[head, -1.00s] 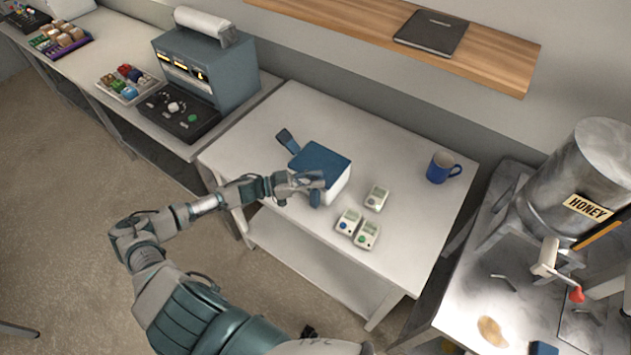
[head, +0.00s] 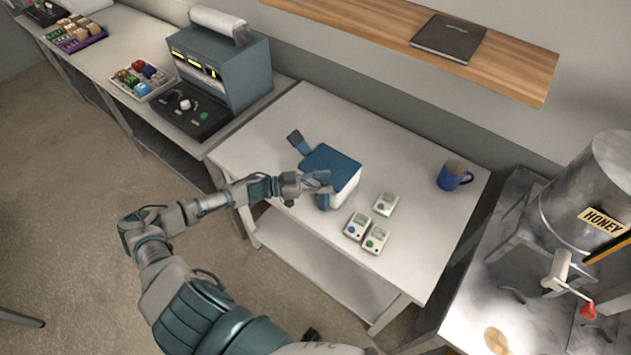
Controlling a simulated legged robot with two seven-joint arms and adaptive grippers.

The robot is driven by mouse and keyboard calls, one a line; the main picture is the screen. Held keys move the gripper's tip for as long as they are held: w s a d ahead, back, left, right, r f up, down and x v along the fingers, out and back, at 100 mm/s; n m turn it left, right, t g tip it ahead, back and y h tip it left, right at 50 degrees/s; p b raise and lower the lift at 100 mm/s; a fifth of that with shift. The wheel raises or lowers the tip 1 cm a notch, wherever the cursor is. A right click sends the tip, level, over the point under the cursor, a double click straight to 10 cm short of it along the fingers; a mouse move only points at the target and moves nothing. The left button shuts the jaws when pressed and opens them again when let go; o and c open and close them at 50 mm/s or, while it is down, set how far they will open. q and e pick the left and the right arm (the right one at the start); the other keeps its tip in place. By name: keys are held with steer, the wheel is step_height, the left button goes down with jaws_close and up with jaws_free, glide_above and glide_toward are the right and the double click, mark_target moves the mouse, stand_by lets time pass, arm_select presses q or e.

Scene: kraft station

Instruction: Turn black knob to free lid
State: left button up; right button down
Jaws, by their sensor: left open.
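A white box with a dark blue lid (head: 331,165) stands on the white table (head: 405,155). A blue tab-like piece (head: 299,142) sticks up at its back left. My left gripper (head: 326,184) is open at the front left side of the box, close to its lid edge. I cannot tell whether it touches the box. A small dark blue part (head: 323,202) shows just under the fingers, and I cannot tell what it belongs to. No black knob can be made out on the box; the gripper covers part of that side. My right gripper is not in view.
Several small white devices (head: 357,226) lie in front of the box. A blue mug (head: 454,175) stands at the table's right. A machine with a black control panel (head: 190,112) is at the left, and a honey tank (head: 592,190) at the right. A wooden shelf (head: 520,70) hangs behind.

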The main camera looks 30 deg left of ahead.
arm_select(q)
steer(key=v, duration=1.2)
steer(key=shift+w, duration=0.15)
steer(key=shift+f, duration=0.1)
